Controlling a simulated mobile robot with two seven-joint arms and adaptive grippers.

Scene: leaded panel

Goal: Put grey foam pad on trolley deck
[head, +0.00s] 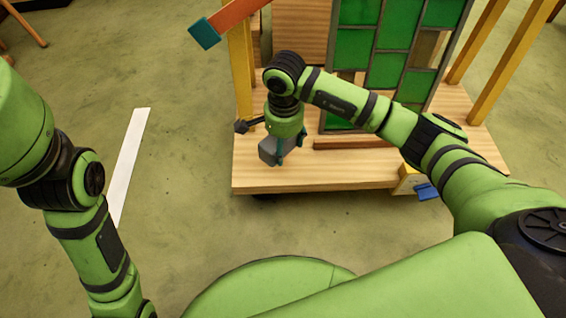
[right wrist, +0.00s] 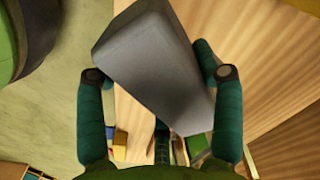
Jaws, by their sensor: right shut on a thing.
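The grey foam pad (head: 269,149) is a small grey block held by my right gripper (head: 283,148). It is over the front left part of the wooden trolley deck (head: 325,175). In the right wrist view, the pad (right wrist: 155,65) sits tilted between the teal fingers of my right gripper (right wrist: 160,90), which are shut on it. I cannot tell whether the pad touches the deck. My left arm shows at the left of the head view, but its gripper is out of the picture.
A leaded panel of green glass (head: 383,60) stands upright on the deck, right of the pad. A wooden strip (head: 350,144) lies before it. Yellow posts (head: 241,65) rise at the sides. A teal-ended orange bar (head: 225,22) juts left. A white strip (head: 131,155) marks the floor.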

